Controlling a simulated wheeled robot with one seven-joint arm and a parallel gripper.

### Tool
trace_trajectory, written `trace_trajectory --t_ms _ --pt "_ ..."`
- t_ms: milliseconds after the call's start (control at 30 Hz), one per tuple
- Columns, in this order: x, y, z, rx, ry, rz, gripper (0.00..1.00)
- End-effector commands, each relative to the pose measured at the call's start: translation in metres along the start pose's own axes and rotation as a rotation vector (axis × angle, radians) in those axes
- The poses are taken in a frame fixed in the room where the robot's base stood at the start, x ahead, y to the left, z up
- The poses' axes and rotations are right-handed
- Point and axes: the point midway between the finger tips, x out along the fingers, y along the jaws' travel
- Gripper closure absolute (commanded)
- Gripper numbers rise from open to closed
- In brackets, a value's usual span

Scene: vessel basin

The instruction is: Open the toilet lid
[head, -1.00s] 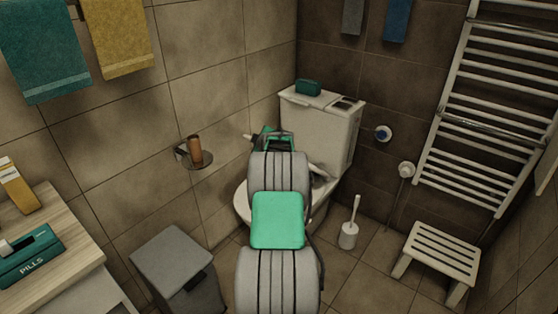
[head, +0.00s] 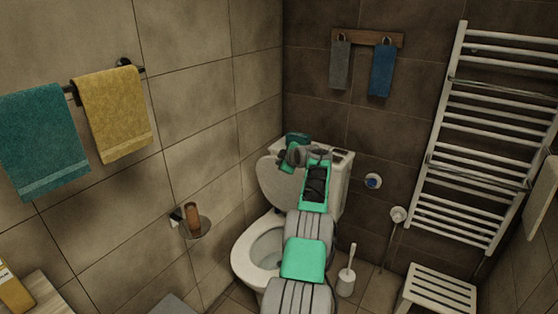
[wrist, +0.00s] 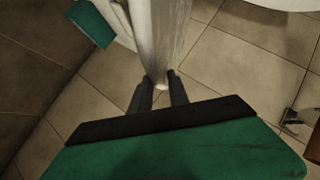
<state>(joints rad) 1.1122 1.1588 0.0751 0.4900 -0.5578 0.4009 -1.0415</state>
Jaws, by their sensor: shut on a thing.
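The toilet (head: 240,262) stands in the corner, and its bowl opening and seat ring show in the head view. The pale lid (head: 276,190) is raised to a steep, near-upright angle in front of the cistern (head: 340,172). My gripper (head: 286,160) is at the lid's upper edge. In the wrist view my gripper (wrist: 160,86) has its two dark fingers shut on the edge of the lid (wrist: 160,35), which is seen nearly edge-on. My arm hides the right part of the bowl and some of the cistern front.
A teal box (head: 297,138) sits on the cistern, close behind my gripper. A paper holder (head: 195,225) juts from the left wall. A toilet brush (head: 346,278) and a white stool (head: 438,292) stand to the right. A towel radiator (head: 490,140) hangs on the right wall.

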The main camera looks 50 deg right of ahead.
Motion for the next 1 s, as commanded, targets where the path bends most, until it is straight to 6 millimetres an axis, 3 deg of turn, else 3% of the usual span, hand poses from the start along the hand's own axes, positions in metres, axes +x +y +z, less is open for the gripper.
trace_trajectory --t_ms 433,467,667,1000 --pt "-0.001 0.002 0.005 0.002 0.003 -0.001 1.00" --pt "-0.001 0.002 0.006 0.002 0.002 -0.001 0.77" --pt "-0.004 0.005 0.012 0.006 -0.005 0.004 0.60" --pt "-0.008 0.008 0.014 0.007 -0.008 0.008 0.60"
